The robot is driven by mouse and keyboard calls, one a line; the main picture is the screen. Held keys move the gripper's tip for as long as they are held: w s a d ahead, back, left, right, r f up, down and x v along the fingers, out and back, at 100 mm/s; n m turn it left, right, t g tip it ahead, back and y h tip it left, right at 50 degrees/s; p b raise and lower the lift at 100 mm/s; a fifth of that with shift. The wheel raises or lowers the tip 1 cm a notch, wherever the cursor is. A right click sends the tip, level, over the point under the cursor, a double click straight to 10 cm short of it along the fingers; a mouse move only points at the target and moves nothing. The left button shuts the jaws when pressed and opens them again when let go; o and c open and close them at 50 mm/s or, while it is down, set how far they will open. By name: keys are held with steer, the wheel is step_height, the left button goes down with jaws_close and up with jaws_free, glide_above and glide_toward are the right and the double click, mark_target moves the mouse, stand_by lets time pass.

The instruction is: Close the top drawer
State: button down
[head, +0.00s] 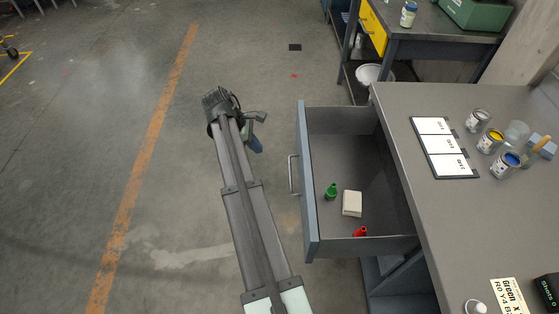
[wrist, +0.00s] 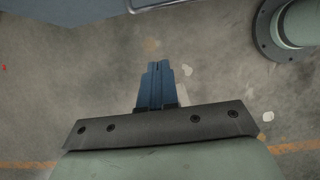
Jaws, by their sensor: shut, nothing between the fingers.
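The top drawer (head: 309,190) of the grey bench is pulled far out to the left, with its blue-grey front facing left. Its bar handle (head: 292,174) is on the outside of that front. My gripper (head: 258,147) has blue fingers and is outside the drawer, left of the front and apart from the handle. In the wrist view the fingers (wrist: 156,75) are shut and empty above the floor. Part of the handle (wrist: 150,4) and the drawer front (wrist: 60,9) show at the top edge there.
The drawer holds a green bottle (head: 331,191), a white block (head: 352,203) and a red item (head: 360,231). The bench top (head: 400,105) carries paint jars and a card board (head: 443,148). Floor left of the drawer is clear. A white bucket (head: 374,74) stands behind.

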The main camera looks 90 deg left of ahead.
steer(key=w+f, duration=0.7)
steer(key=f, duration=0.1)
steer(key=shift+w+d+f, duration=0.15)
steer(key=shift+w+f, duration=0.05)
steer(key=shift+w, duration=0.2)
stand_by(0.4)
steer(key=w, duration=3.1)
steer(key=shift+w, duration=0.15)
